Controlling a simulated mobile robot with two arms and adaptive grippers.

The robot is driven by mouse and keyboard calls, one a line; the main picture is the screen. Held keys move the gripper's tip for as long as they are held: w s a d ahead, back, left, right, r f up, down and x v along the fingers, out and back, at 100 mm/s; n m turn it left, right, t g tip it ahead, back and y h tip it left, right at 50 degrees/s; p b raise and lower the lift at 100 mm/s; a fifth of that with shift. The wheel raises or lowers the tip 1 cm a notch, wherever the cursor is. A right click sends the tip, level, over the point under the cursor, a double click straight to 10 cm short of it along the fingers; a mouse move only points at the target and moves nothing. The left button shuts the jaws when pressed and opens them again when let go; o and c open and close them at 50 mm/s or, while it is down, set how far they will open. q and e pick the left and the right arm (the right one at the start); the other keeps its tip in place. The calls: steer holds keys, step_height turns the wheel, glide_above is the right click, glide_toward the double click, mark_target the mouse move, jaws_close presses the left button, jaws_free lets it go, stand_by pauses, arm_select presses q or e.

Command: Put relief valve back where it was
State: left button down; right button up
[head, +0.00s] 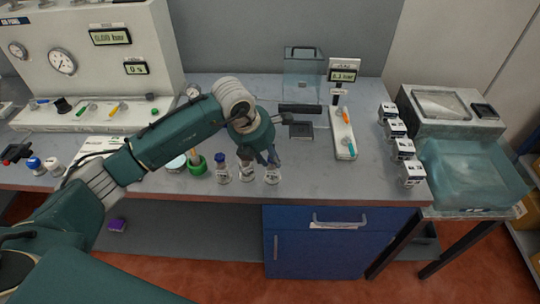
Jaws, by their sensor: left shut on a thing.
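My left arm reaches in from the left, over the bench. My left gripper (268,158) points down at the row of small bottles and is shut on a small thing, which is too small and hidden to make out. A clear bottle (272,176) stands just below the fingertips; whether they touch it I cannot tell. I cannot pick out the relief valve for certain. A small black and red part (15,153) lies at the bench's far left. My right gripper is not in view.
Two more bottles (221,172) and a green holder (196,166) stand left of the gripper. A white stand with a display (343,75), several labelled boxes (403,149) and a translucent blue tub (470,172) are to the right. The gauge panel (90,75) stands behind left.

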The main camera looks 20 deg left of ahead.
arm_select(q)
steer(key=shift+f, duration=0.15)
steer(key=c, duration=1.5)
jaws_free()
steer(key=shift+o, duration=0.2)
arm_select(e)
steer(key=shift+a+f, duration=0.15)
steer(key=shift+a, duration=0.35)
arm_select(q)
steer(key=shift+r, duration=0.3)
steer(key=b+v, duration=0.3)
steer(key=v, duration=0.8)
steer(key=shift+s+r, duration=0.15)
steer(key=shift+r, duration=0.2)
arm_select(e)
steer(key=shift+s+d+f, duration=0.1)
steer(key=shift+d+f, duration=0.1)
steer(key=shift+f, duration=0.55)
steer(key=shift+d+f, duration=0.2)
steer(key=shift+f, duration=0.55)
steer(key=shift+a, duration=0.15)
